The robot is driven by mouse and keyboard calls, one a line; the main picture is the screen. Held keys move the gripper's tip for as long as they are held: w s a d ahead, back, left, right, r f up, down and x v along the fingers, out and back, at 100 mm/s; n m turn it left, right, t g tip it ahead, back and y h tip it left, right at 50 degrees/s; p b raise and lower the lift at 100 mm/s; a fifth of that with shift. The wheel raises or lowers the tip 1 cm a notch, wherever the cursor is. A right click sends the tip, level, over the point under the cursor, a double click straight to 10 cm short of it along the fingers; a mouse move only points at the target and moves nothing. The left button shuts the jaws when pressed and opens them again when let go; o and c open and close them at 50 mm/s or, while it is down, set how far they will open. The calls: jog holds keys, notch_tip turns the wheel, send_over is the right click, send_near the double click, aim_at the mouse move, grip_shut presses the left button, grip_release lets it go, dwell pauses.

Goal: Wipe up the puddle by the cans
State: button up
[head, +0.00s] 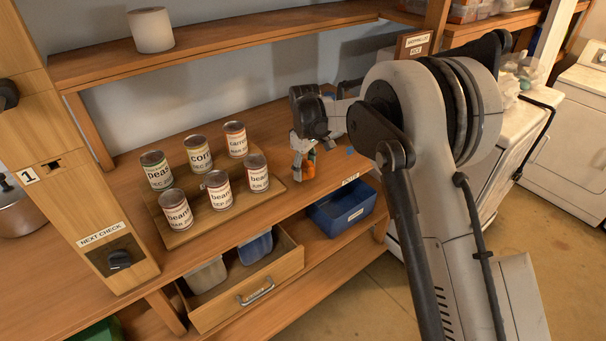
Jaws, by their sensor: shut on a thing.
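Several labelled cans stand upright in two rows on a wooden board (185,236): peas (157,171), corn (198,154) and carrots (236,140) behind, beans cans (217,190) in front. My gripper (304,165) points down at the counter, just right of the board. It is shut on a small orange thing (309,168), mostly hidden by the fingers; I cannot tell exactly what it is. A small bluish patch (350,150) shows right of my gripper, partly behind my arm; I cannot tell whether it is the puddle. No puddle is clearly visible by the cans.
A shelf with a white roll (151,30) runs above the counter. Below, an open drawer (250,290) holds grey and blue containers. A blue bin (342,208) sits below the counter edge.

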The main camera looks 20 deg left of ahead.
jog(key=shift+a+r, duration=0.15)
jog(key=shift+r, duration=0.7)
jog(key=shift+r+p, duration=0.55)
jog(key=shift+r, duration=1.2)
